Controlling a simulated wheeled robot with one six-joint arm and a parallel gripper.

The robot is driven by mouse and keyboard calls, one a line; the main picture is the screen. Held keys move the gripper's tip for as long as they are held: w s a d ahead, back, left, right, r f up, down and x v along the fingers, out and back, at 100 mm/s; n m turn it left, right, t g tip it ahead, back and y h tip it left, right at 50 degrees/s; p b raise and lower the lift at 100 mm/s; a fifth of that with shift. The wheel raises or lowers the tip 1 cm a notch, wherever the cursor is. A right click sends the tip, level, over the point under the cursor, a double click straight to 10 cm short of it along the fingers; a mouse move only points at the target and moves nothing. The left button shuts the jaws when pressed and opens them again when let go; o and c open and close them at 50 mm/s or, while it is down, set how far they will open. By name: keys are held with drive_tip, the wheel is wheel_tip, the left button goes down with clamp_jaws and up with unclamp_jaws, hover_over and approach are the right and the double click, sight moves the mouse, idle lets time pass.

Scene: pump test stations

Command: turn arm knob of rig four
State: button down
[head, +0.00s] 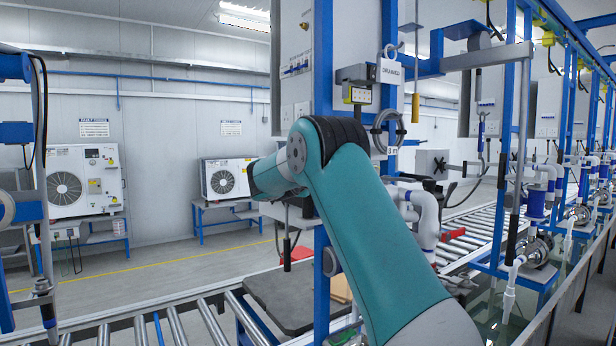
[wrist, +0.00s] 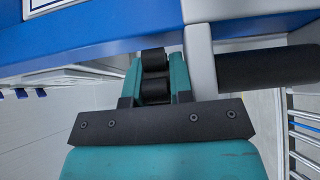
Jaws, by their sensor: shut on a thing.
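In the wrist view, my gripper (wrist: 154,78) has its two teal fingers closed around a small black ribbed knob (wrist: 153,62). The knob sits just under the edge of a blue beam (wrist: 105,45). A grey bar (wrist: 200,60) stands right beside the fingers, with a thick black grip (wrist: 265,68) to its right. In the head view, my teal arm crosses the middle and bends to the left in front of a blue post (head: 322,60). My fingers and the knob are hidden there.
A tag (head: 390,72) hangs on the rig beside a small switch box (head: 358,94). White pipes (head: 426,215) stand right of my arm. A roller conveyor (head: 170,325) runs along the front. Wall units on benches (head: 80,180) stand at the back left, with open floor before them.

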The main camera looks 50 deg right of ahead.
drive_tip(key=n+t+y+b, duration=0.1)
drive_tip(key=n+t, duration=0.1)
drive_tip(key=t, duration=0.1)
drive_tip(key=shift+s+d+y, duration=0.1)
drive_tip(key=shift+y, duration=0.2)
drive_tip(key=shift+n+t+y+b, duration=0.65)
drive_tip(key=shift+n+t+y, duration=1.25)
drive_tip(key=shift+t+y, duration=0.1)
drive_tip(key=c, duration=1)
unclamp_jaws()
